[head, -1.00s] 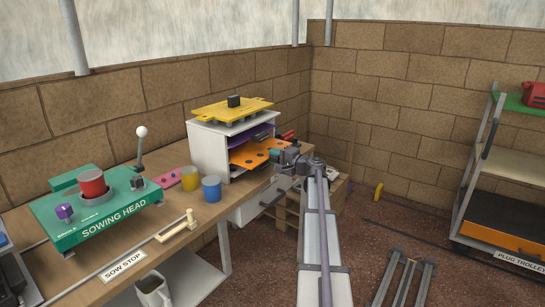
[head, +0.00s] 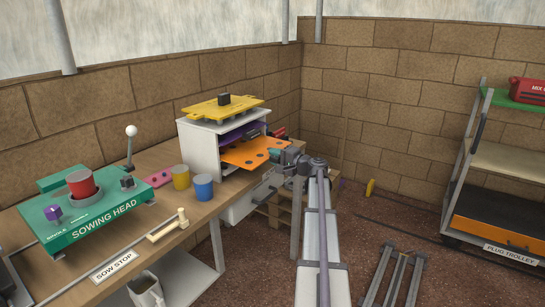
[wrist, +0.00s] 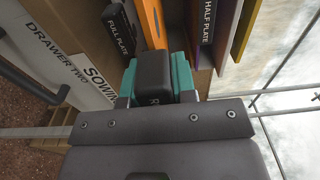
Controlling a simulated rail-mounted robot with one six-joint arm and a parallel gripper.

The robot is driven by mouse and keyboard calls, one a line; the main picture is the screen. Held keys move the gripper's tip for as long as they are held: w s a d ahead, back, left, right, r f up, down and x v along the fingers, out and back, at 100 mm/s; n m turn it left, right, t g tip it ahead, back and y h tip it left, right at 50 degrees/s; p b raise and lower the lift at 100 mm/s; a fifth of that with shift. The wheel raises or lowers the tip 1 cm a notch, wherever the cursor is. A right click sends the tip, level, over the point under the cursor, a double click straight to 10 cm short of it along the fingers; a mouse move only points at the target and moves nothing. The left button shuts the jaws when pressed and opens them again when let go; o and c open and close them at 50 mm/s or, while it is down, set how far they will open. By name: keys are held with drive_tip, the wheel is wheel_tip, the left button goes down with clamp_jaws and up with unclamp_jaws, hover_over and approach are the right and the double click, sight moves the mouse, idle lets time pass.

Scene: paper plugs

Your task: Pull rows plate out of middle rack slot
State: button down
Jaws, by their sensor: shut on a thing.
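The orange plate (head: 254,151) with dark holes lies flat in the middle level of the white rack (head: 202,153) and sticks partly out of its open front. My gripper (head: 277,156) is at the plate's outer end. In the wrist view, my gripper's teal fingers (wrist: 154,84) are shut on a dark handle block (wrist: 153,70) whose lettering begins with R. The orange plate edge (wrist: 152,22) runs back from this block. The plate's inner end is hidden inside the rack.
A purple plate (head: 236,134) sits in the slot above, and a yellow plate (head: 222,107) lies on top of the rack. Blue (head: 203,187) and yellow (head: 181,177) cups and the green sowing head (head: 88,213) stand to the left.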

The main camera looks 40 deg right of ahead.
drive_tip(key=v, duration=0.8)
idle(1.4)
drive_tip(key=shift+d, duration=0.1)
